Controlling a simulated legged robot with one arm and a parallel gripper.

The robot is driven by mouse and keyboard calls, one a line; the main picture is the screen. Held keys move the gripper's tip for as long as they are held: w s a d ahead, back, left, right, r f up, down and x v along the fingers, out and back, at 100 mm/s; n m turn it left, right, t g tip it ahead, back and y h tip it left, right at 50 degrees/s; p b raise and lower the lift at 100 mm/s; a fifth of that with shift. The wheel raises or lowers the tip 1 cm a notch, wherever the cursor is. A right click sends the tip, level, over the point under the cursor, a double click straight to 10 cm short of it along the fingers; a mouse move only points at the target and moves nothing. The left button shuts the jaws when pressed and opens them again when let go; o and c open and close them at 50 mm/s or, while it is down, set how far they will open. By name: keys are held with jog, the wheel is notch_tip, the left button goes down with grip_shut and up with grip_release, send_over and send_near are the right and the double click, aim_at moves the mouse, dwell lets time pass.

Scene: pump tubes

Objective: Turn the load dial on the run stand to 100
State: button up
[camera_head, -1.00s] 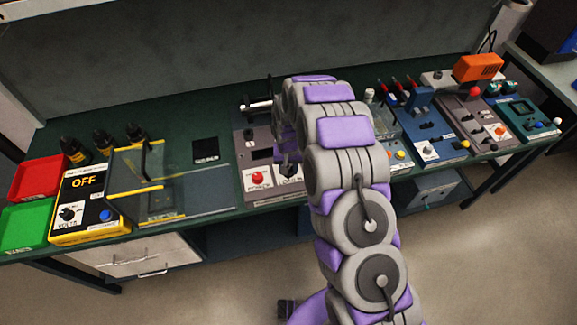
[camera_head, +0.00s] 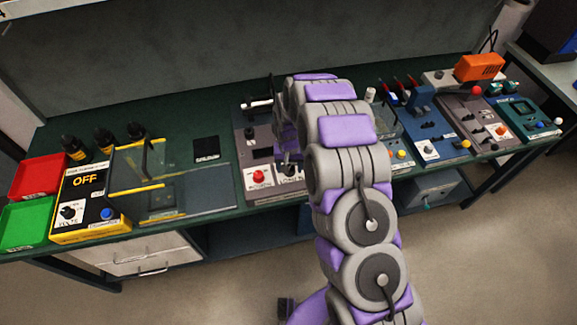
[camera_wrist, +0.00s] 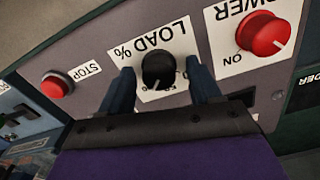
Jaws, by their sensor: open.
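The run stand (camera_head: 241,134) is a grey panel on the green bench, partly hidden by my arm in the head view. In the wrist view its black load dial (camera_wrist: 158,70) sits on a white label reading "LOAD %", upside down. My gripper (camera_wrist: 158,90) is open, with one dark finger on each side of the dial. I cannot tell whether the fingers touch it. The dial's pointer and most scale numbers are hidden or too small to read. In the head view my gripper (camera_head: 287,158) is over the stand's front, largely hidden by my arm.
A red power knob (camera_wrist: 263,34) is close beside the dial, and a red stop button (camera_wrist: 55,86) is on its other side. The head view shows a yellow voltage box (camera_head: 88,205) and a clear-lidded tank (camera_head: 165,180) to the left, and a blue device (camera_head: 430,130) to the right.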

notch_tip(320, 180, up, 17)
jog(key=p, duration=0.1)
dwell(0.3)
jog(key=shift+a, duration=0.1)
dwell(0.4)
jog(key=s+d+r+b, duration=0.1)
jog(key=s+d+r, duration=0.45)
jog(key=s, duration=0.25)
jog(key=s+d+r, duration=0.5)
jog(key=s+r, duration=0.1)
jog(key=s, duration=0.3)
jog(key=s+d+g+b, duration=0.1)
jog(key=s+d, duration=0.2)
jog(key=s, duration=0.8)
jog(key=s+d+b, duration=0.1)
jog(key=s+d, duration=0.2)
jog(key=s, duration=0.9)
jog(key=shift+r+m+g, duration=0.2)
jog(key=shift+m+g, duration=0.2)
